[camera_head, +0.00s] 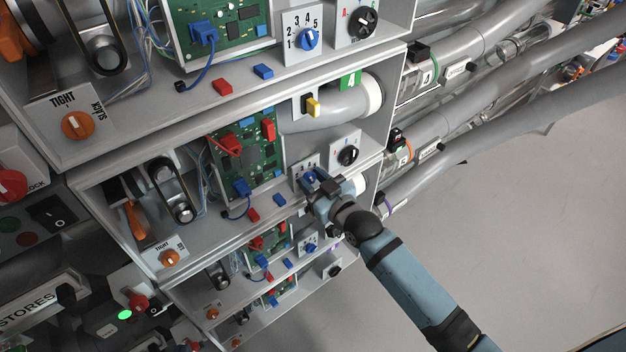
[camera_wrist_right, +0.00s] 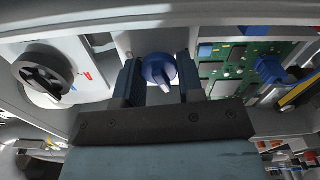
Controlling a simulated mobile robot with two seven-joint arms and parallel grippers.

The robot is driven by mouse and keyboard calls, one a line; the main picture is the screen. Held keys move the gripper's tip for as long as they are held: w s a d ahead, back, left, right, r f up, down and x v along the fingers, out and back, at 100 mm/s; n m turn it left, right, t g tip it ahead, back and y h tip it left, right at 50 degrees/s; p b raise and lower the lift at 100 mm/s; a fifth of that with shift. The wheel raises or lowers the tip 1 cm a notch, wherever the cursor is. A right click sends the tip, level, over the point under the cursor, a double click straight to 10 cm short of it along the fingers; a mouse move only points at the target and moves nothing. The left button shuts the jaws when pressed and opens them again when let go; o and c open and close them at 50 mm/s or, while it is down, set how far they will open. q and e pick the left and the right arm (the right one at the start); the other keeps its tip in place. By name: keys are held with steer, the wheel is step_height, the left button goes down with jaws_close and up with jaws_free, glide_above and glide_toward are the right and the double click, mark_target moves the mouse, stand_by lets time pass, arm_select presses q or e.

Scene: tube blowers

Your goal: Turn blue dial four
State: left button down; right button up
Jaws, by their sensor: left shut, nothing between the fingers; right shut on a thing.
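My right gripper (camera_head: 314,182) reaches in from the lower right to the number plate (camera_head: 299,172) in the middle bay. In the right wrist view, its two fingers (camera_wrist_right: 160,72) stand on either side of a round blue dial (camera_wrist_right: 157,67) with a pale pointer, and are shut on it. In the head view my gripper hides most of that dial and its numbers. Another blue dial (camera_head: 309,39) sits on a plate numbered 1 to 5 in the bay above. A further blue dial (camera_head: 309,247) sits in the bay below. My left gripper is not in view.
A black dial (camera_head: 348,155) sits close beside the gripper; it also shows in the wrist view (camera_wrist_right: 45,75). A green circuit board (camera_head: 248,153) is to the left. The shelf edge (camera_head: 250,90) runs above. Grey pipes (camera_head: 480,125) lie to the right; floor below them is clear.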

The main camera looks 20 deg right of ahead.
arm_select(q)
steer(key=shift+r, duration=0.2)
arm_select(e)
steer(key=shift+r+m+p, duration=0.15)
steer(key=shift+m+p, duration=0.45)
steer(key=shift+p, duration=0.1)
steer(key=shift+m+p, duration=0.6)
steer(key=shift+m, duration=0.1)
steer(key=shift+m+p, duration=0.5)
steer(key=shift+m, duration=0.3)
steer(key=shift+m+p, duration=0.5)
steer(key=shift+m, duration=0.5)
arm_select(q)
steer(key=shift+s+a+r, duration=0.1)
steer(key=shift+a+r, duration=0.1)
steer(key=shift+r, duration=0.4)
steer(key=shift+s+a+r, duration=0.1)
steer(key=shift+a+r, duration=0.05)
steer(key=shift+r, duration=0.45)
arm_select(e)
steer(key=shift+m, duration=0.7)
arm_select(q)
steer(key=shift+s+p, duration=0.1)
steer(key=shift+p, duration=0.25)
steer(key=shift+r, duration=0.15)
